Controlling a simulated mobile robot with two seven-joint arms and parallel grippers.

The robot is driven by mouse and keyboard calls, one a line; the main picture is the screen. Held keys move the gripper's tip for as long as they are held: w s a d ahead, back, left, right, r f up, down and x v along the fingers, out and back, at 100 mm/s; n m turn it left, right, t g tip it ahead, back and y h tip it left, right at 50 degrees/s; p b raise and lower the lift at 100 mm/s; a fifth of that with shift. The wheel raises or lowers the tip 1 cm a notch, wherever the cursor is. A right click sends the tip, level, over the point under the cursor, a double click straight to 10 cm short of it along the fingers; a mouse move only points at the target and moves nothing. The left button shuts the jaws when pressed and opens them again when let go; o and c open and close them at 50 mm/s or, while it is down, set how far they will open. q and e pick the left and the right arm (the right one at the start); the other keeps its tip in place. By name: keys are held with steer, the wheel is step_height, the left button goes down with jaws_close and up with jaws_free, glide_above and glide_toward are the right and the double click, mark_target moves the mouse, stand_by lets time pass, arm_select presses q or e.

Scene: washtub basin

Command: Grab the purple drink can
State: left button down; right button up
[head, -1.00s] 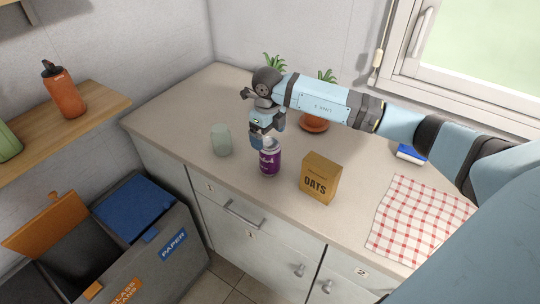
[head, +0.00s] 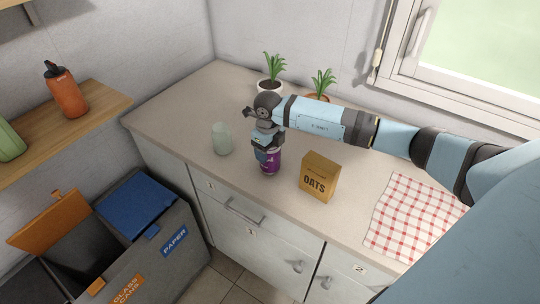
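The purple drink can (head: 269,164) stands upright on the light countertop near its front edge, between a pale green glass and a box of oats. My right gripper (head: 267,154) points down from above and is at the upper part of the can, hiding its top. The fingers seem to be on either side of the can, but they are too small and overlapped to tell whether they are closed on it. My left gripper is not in view.
The green glass (head: 222,139) stands close on the left, the oats box (head: 319,178) close on the right. Two potted plants (head: 270,75) are behind. A checked cloth (head: 411,215) lies at right. Recycling bins (head: 140,207) stand below left; a shelf holds an orange bottle (head: 64,92).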

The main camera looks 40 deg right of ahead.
steer(key=shift+c, duration=0.6)
